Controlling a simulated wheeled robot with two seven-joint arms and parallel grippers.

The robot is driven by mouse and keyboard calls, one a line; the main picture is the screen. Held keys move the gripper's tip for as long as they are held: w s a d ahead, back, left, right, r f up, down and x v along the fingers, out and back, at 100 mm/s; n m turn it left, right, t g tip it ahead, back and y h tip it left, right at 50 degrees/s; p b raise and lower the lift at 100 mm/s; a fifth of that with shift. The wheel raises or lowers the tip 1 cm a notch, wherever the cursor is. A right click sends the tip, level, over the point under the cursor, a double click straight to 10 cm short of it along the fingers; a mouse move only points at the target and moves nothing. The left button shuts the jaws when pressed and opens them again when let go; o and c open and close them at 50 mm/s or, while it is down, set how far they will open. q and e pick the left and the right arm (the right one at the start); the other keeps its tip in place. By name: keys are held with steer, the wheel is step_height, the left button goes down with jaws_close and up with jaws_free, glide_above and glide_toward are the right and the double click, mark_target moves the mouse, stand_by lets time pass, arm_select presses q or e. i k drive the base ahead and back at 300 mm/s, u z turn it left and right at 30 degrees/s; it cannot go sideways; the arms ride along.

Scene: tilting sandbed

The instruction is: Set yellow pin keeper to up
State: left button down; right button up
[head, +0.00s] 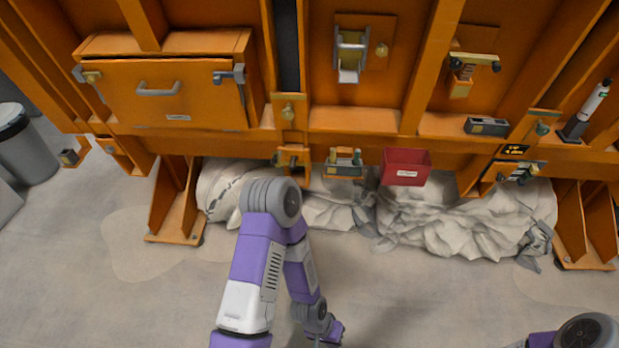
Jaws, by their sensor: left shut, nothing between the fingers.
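Several small yellow or brass fittings sit on the orange frame, and I cannot tell for certain which is the yellow pin keeper. A brass fitting (291,157) is on the lower beam at centre, below a plate with a round brass knob (288,111). Whether either is turned up or down is too small to tell. My left arm rises from the bottom and bends back down. My left gripper (319,343) is at the bottom edge, mostly cut off, shut and empty, well apart from the frame. My right gripper is out of view; only part of my right arm shows at bottom right.
An orange box with a grey handle (158,89) juts out at upper left. A red bin (405,167) hangs on the lower beam. Crumpled pale sheeting (470,222) lies beneath, between splayed orange legs. A grey bin (24,148) stands far left. The floor in front is clear.

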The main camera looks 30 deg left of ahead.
mark_target(276, 160)
steer(key=z, duration=0.5)
steer(key=k, duration=0.2)
steer(key=u, duration=1.4)
steer(key=i, duration=0.8)
steer(key=u, duration=0.15)
